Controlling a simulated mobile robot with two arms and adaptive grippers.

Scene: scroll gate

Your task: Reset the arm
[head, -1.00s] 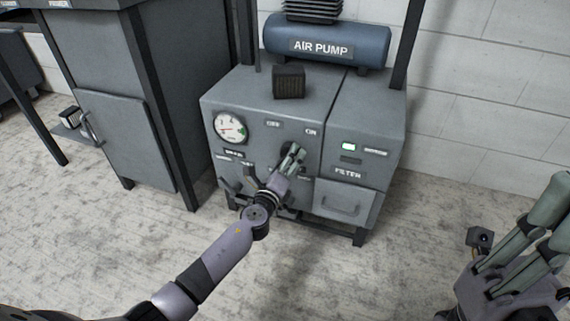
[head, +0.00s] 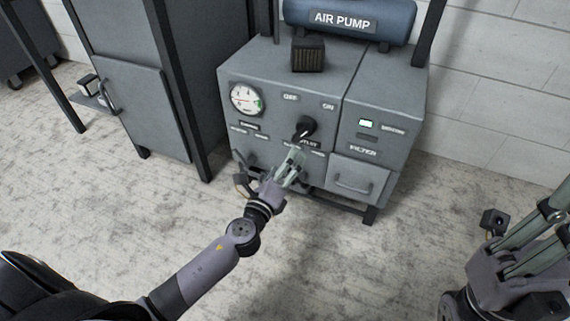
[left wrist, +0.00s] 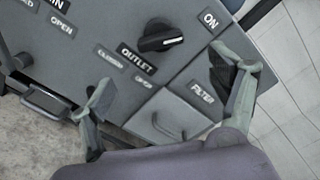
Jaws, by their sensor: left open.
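My left gripper (head: 292,158) is in front of the grey air pump cabinet (head: 240,108), just below the black knob (head: 306,127). In the left wrist view my left gripper (left wrist: 165,85) has its fingers spread wide with nothing between them. The knob (left wrist: 160,37) shows beyond the fingertips, above the OUTLET label, apart from both fingers. My right gripper (head: 535,240) shows at the lower right edge of the head view, over the floor. It is partly cut off, and its jaw opening is unclear.
A blue air pump tank (head: 352,20) sits on top of the cabinet. A round gauge (head: 246,99) and a filter drawer (head: 352,182) are on its front. A dark grey cabinet (head: 138,105) stands to the left. The floor (head: 100,205) in front is clear.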

